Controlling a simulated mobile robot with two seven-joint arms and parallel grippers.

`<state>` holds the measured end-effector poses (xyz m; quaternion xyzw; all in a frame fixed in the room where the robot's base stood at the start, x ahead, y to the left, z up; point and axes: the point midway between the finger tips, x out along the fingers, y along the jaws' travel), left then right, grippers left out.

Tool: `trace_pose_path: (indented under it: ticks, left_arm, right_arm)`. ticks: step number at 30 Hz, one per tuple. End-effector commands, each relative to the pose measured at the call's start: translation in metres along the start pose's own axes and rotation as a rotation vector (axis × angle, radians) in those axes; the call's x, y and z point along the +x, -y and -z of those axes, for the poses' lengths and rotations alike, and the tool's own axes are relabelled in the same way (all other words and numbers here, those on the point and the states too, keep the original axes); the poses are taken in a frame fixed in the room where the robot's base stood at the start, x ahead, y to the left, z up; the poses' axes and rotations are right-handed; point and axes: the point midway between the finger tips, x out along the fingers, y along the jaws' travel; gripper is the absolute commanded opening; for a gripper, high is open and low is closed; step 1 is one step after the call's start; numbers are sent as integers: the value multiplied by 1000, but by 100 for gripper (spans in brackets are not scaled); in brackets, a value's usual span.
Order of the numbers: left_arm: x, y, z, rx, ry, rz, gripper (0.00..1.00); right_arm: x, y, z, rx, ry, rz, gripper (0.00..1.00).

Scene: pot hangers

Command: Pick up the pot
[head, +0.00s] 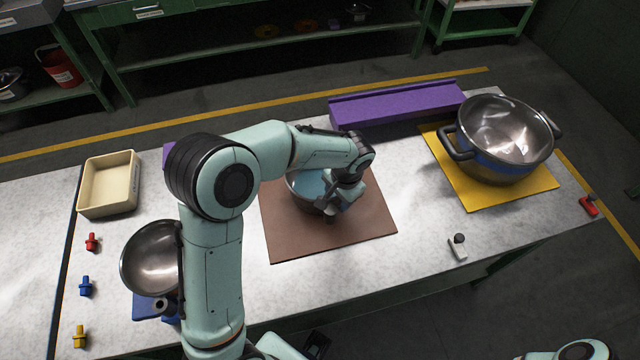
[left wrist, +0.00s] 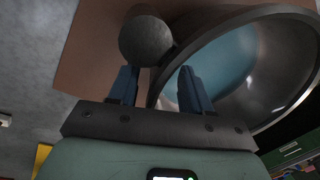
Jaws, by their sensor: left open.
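A metal pot with a light blue inside (head: 303,188) is on the brown mat (head: 290,240), partly hidden by my left arm. In the left wrist view its shiny rim and inside (left wrist: 285,75) fill the upper right. My left gripper (head: 338,204) is over the pot's right side in the head view. In the left wrist view its two blue fingers (left wrist: 157,78) are apart. A dark round knob (left wrist: 147,40) shows just beyond the fingertips, beside the pot's rim. I cannot tell whether the fingers touch it. My right gripper is not in view.
A large two-handled pot (head: 505,135) stands on a yellow mat (head: 475,195). A purple block (head: 400,105) lies along the back edge. At left are a tilted metal bowl (head: 150,258), a cream tray (head: 108,185) and small coloured pegs (head: 86,286). A small dark-knobbed piece (head: 458,247) lies near the front.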

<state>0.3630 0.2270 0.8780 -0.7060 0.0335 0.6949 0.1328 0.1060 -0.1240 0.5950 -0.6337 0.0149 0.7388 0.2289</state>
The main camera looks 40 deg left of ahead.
Motion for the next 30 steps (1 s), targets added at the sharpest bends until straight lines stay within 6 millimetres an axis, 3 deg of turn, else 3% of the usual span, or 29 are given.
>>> trace_pose_path:
  ticks: [6, 10, 11, 30]
  left_arm:
    - [1, 0, 0, -1, -1, 0, 49]
    - [0, 0, 0, -1, -1, 0, 6]
    - [0, 0, 0, -1, -1, 0, 0]
    - [0, 0, 0, 0, -2, 1, 0]
  right_arm:
    - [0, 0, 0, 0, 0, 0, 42]
    - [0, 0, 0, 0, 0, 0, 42]
    - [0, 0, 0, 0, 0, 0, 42]
    - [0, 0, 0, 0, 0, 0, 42]
